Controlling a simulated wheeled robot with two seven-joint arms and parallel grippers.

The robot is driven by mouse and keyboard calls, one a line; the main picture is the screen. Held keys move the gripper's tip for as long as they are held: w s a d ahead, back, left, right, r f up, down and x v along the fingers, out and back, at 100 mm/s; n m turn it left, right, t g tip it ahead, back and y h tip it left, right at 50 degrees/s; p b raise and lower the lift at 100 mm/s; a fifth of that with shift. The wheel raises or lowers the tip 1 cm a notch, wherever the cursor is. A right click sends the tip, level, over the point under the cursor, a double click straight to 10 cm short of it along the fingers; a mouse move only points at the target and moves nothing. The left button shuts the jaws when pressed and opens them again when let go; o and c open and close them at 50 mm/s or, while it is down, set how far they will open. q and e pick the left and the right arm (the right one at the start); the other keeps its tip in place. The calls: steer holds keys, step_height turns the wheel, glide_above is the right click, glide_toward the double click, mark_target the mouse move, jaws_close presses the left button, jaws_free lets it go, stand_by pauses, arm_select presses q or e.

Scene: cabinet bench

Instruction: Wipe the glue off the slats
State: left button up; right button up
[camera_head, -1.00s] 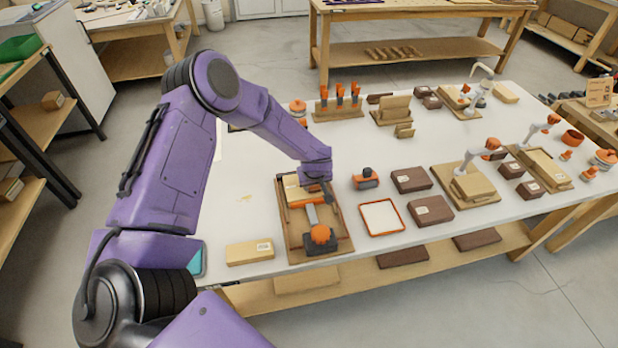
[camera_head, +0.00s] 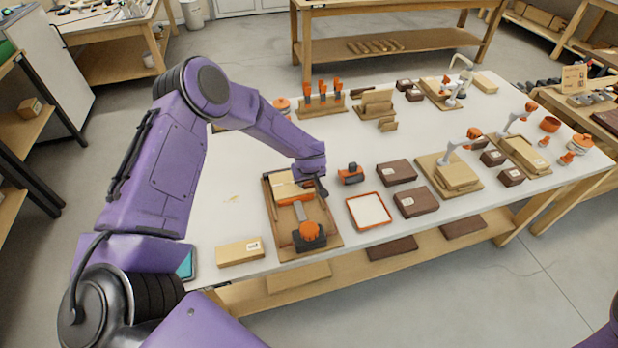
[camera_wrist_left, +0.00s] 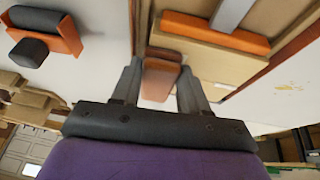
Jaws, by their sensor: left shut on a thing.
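The slats (camera_head: 284,187) are pale wood and lie in a wooden tray-like jig (camera_head: 332,240) at the table's front, under a clamp with an orange bar and grey screw (camera_head: 302,209). In the left wrist view the light wood (camera_wrist_left: 205,60) shows below the orange bar (camera_wrist_left: 215,31). My left gripper (camera_head: 318,190) is at the jig's far right corner, beside the slats. In the left wrist view its fingers (camera_wrist_left: 158,92) are shut on a small orange-brown block (camera_wrist_left: 162,76). Glue on the slats cannot be made out. My right gripper is out of view.
An orange-rimmed white tray (camera_head: 351,213) and dark brown boxes (camera_head: 415,202) stand right of the jig. An orange-and-black tool (camera_head: 350,174) lies close to my left gripper. A wooden block (camera_head: 239,251) is at front left. Yellowish smears (camera_head: 232,198) mark the white tabletop (camera_head: 235,170).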

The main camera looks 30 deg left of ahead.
mark_target(276, 189)
arm_select(q)
steer(key=shift+s+a+r+p, duration=0.1)
steer(key=shift+s+a+p, duration=0.2)
steer(key=shift+s+a, duration=0.2)
steer(key=shift+s+a+p, duration=0.35)
steer(key=shift+s+a, duration=0.45)
steer(key=shift+s, duration=0.25)
steer(key=shift+s+a+p, duration=0.7)
steer(key=shift+s+a, duration=0.35)
steer(key=shift+s, duration=0.15)
steer(key=shift+s+a+p, duration=0.35)
steer(key=shift+s+a, duration=0.65)
steer(key=shift+s, duration=0.2)
